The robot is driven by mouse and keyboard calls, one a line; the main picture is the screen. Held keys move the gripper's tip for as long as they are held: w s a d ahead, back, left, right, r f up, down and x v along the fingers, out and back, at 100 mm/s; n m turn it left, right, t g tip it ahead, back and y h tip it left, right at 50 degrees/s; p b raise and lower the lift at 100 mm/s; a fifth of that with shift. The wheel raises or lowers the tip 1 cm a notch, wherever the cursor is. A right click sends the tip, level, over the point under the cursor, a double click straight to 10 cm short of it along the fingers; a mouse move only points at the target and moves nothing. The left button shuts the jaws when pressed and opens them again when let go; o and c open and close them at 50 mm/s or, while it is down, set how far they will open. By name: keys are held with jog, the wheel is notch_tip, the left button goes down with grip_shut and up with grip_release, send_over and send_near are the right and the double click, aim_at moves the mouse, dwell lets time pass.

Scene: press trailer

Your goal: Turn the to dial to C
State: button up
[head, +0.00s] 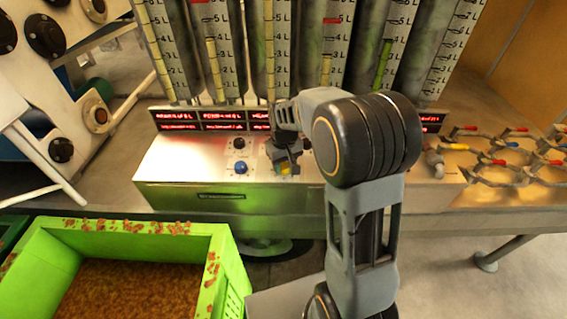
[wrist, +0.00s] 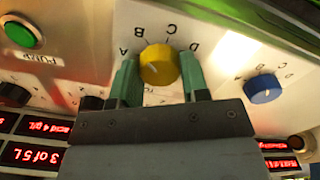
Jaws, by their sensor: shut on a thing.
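A yellow dial (wrist: 158,65) on the pale panel sits between the two green fingers of my gripper (wrist: 161,75) in the wrist view. The fingers are shut on it from both sides. A label beside the dial is mostly hidden by my gripper. In the head view the yellow dial (head: 285,168) shows small under my gripper (head: 284,160).
A blue dial (wrist: 263,88) with its own letters is right of the yellow one in the wrist view; it also shows in the head view (head: 240,167). A green button (wrist: 20,33) marked PUMP is at upper left. Red displays (head: 223,120) and tall graduated tubes stand behind the panel.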

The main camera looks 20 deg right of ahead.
aim_at(284, 165)
jog(key=m, duration=0.4)
jog(key=shift+m, duration=0.3)
jog(key=shift+m+p, duration=0.35)
jog(key=shift+m, duration=2.15)
jog(key=o, duration=0.9)
notch_tip(284, 165, up, 14)
jog(key=shift+f+p, duration=0.1)
jog(key=shift+p, duration=0.2)
jog(key=shift+w, duration=0.1)
